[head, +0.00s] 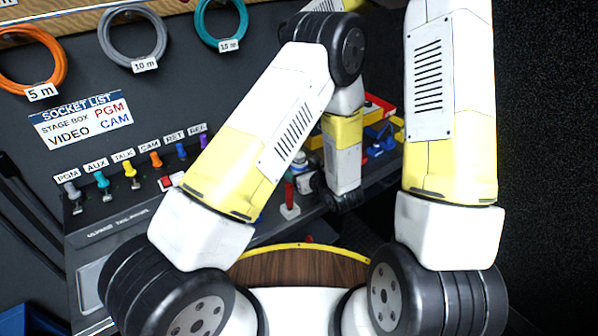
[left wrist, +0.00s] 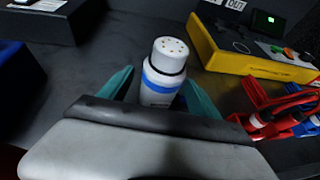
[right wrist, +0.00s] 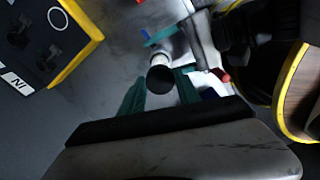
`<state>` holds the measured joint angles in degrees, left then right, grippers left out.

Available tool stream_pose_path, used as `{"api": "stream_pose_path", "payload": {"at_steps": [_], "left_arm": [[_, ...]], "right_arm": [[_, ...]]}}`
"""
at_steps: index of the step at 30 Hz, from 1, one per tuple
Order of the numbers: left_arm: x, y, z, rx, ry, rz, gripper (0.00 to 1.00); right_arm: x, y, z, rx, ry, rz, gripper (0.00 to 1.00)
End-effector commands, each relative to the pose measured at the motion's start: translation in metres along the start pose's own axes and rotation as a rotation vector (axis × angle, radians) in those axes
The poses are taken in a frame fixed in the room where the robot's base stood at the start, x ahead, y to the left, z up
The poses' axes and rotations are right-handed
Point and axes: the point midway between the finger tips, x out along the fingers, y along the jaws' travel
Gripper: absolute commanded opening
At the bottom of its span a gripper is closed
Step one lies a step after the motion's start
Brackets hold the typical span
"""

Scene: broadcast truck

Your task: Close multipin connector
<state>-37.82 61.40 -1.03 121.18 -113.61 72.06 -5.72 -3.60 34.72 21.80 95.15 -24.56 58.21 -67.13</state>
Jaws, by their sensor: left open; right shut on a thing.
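In the left wrist view, a white cylindrical connector half (left wrist: 158,84) with a blue ring stands with its pin face toward the camera. It is between the teal fingers of my left gripper (left wrist: 160,95), which is open around it; whether they touch it is unclear. In the right wrist view, my right gripper (right wrist: 160,92) is shut on a connector piece (right wrist: 160,79) with a dark round end and a pale collar. In the head view, the left gripper (head: 308,182) is small beyond my left forearm. The right gripper is hidden there behind my arms.
A yellow-edged box (left wrist: 245,50) with a small screen stands near the left connector.

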Motion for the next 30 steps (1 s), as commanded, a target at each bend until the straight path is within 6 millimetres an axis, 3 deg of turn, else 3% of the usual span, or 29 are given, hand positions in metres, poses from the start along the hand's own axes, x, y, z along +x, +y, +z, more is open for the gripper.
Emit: {"api": "stream_pose_path", "payload": {"at_steps": [7, 19, 30], "left_arm": [[0.028, 0.000, 0.000, -0.001, 0.000, 0.002, 0.72], [0.033, 0.000, 0.000, -0.001, 0.000, 0.000, 0.70], [0.032, 0.000, 0.000, -0.001, 0.000, 0.000, 0.00]], "right_arm": [[0.000, 0.000, 0.000, 0.000, 0.000, 0.000, 0.02], [0.000, 0.000, 0.000, 0.000, 0.000, 0.000, 0.02], [0.000, 0.000, 0.000, 0.000, 0.000, 0.000, 0.02]]}}
